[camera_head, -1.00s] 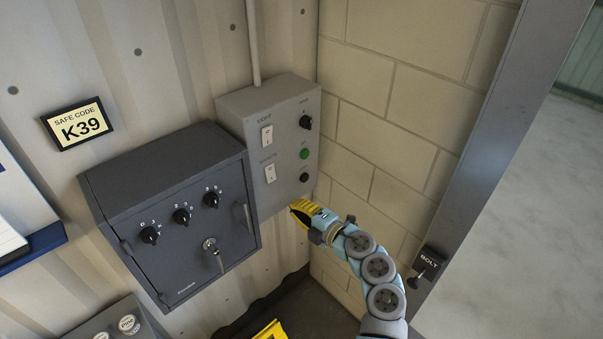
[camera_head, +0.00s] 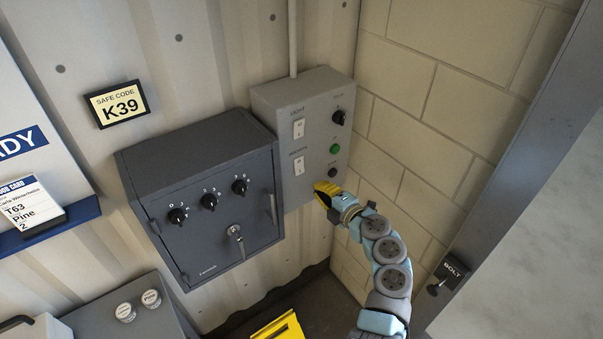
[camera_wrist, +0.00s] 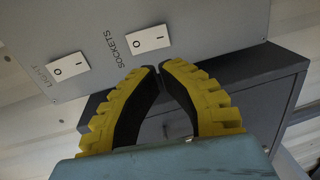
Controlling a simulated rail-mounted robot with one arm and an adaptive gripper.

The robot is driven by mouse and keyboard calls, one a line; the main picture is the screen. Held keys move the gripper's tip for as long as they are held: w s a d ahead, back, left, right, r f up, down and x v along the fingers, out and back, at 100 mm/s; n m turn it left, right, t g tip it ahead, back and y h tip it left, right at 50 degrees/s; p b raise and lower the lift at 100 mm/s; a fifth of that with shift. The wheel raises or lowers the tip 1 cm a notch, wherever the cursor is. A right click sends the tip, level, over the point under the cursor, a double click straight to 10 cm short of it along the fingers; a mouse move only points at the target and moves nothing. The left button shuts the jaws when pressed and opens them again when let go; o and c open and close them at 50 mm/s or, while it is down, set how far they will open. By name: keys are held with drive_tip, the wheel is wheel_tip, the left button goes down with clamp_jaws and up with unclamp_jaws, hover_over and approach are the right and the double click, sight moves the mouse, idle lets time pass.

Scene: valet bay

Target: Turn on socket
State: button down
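The sockets switch (camera_head: 299,165) is a white rocker on the front of a grey control box (camera_head: 275,105), below the light switch (camera_head: 298,128). In the wrist view the sockets rocker (camera_wrist: 148,40), marked O and I, sits just beyond my fingertips, beside its SOCKETS label (camera_wrist: 121,48). I cannot tell which side is pressed in. My gripper (camera_head: 318,188) has yellow ridged fingers and is below and right of the switch in the head view. In the wrist view my gripper (camera_wrist: 160,68) has its tips together, with nothing between them. It appears apart from the switch.
A dark safe (camera_head: 205,195) with dials and a handle is left of the box. The box's right side has a black knob (camera_head: 338,117), a green button (camera_head: 335,149) and a dark button (camera_head: 332,173). A block wall (camera_head: 440,90) stands close on the right.

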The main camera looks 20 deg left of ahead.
sight(298, 172)
drive_tip(key=x, duration=0.7)
drive_tip(key=shift+w+p, duration=0.1)
drive_tip(key=shift+p, duration=0.2)
drive_tip(key=shift+w+a+f, duration=0.15)
drive_tip(key=shift+w+a, duration=0.15)
drive_tip(key=shift+a, duration=0.2)
drive_tip(key=shift+w+a, duration=0.2)
drive_tip(key=shift+a, duration=0.15)
drive_tip(key=shift+a, duration=0.1)
